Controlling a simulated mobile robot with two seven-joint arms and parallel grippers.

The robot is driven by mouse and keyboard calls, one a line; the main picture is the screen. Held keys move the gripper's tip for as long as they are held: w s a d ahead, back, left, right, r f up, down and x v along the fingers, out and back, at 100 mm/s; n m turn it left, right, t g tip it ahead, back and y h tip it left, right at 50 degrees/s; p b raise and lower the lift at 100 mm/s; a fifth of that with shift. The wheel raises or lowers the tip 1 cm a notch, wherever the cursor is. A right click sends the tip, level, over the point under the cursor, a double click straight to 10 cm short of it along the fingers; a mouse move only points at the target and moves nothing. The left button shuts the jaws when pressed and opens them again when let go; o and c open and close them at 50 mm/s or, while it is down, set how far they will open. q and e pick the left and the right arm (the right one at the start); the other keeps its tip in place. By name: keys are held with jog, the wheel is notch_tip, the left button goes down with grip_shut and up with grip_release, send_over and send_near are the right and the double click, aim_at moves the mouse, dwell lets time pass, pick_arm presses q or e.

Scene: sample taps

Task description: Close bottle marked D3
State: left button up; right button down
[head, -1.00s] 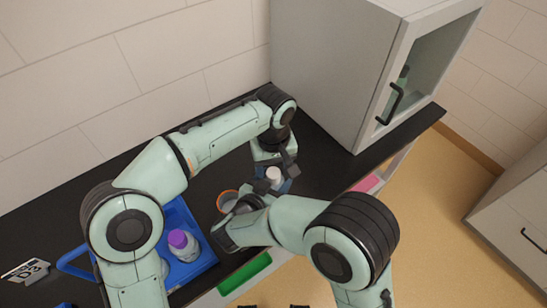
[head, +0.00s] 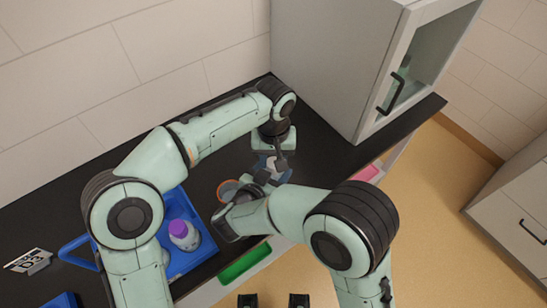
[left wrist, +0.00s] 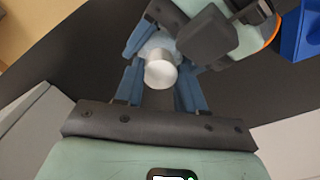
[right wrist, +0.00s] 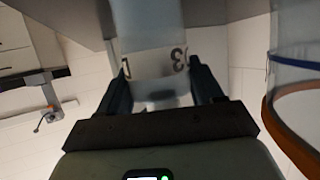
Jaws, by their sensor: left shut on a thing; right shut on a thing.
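My left gripper (head: 270,166) is shut on a small white cap (left wrist: 160,73), which sits between its blue fingers in the left wrist view. A paler rounded part shows just behind the cap. My right gripper (right wrist: 160,88) is shut on a translucent bottle (right wrist: 147,22). The bottle's pale label shows a dark mark ending in 3; the rest of the mark is partly hidden. In the head view the two grippers are close together over the dark counter, and the arms hide much of the bottle. I cannot tell whether the cap is seated on the bottle.
An orange-rimmed container (head: 228,188) stands close to my right gripper. A blue tray (head: 205,246) holds a purple-capped bottle (head: 184,236). A marked placard (head: 28,261) is at the left. A grey cabinet (head: 325,65) stands behind on the counter, with bare counter before it.

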pick_arm(q)
jog(key=m, duration=1.3)
jog(key=o, duration=1.2)
jog(key=shift+c, duration=0.2)
jog(key=shift+r, duration=2.2)
jog(key=shift+c, duration=0.2)
